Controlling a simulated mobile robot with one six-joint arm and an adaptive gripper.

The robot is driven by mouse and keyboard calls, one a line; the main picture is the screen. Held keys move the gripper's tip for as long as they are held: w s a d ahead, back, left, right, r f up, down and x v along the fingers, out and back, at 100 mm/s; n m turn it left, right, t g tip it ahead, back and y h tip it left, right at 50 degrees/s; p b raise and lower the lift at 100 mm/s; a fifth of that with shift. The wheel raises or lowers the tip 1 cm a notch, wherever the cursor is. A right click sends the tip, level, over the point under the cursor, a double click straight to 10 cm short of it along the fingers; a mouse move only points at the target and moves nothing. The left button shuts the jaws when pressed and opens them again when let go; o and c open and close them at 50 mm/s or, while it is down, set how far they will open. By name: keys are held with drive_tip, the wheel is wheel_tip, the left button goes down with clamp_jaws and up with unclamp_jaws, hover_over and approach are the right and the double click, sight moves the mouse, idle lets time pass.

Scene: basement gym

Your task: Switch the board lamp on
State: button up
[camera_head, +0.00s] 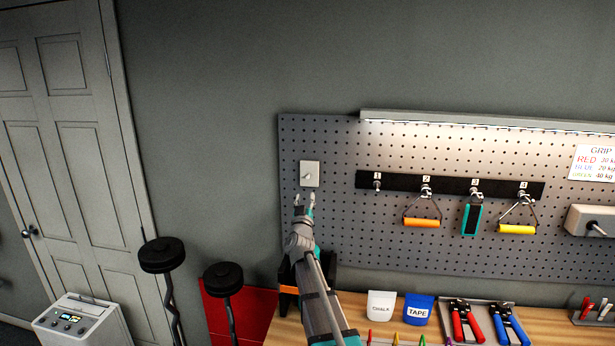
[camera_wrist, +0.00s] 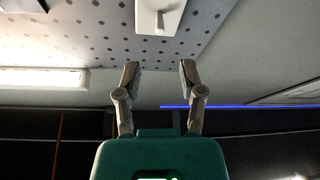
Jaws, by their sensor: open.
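The board lamp (camera_head: 480,121) is a long strip along the pegboard's top edge. It is lit and throws white light on the board; its glowing strip also shows in the wrist view (camera_wrist: 42,78). A pale switch plate (camera_head: 310,174) with a small lever is on the board's upper left. The plate (camera_wrist: 174,22) and lever (camera_wrist: 158,20) show at the top of the wrist view, cut by the edge. My gripper (camera_head: 305,199) is just below the plate in the head view. Its fingers (camera_wrist: 158,70) are apart with nothing between them, and look clear of the lever.
The pegboard (camera_head: 330,145) carries a black rail (camera_head: 390,183) with hanging grips right of my gripper. A grey box (camera_head: 588,220) juts out at far right. The bench (camera_head: 390,328) below holds pouches and hand grips. Bare wall (camera_head: 210,120) lies left.

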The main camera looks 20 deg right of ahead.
sight(308, 176)
drive_tip(key=p+x, duration=0.3)
drive_tip(key=x, duration=0.7)
drive_tip(key=shift+w+r, duration=0.1)
drive_tip(key=shift+w, duration=0.05)
clamp_jaws()
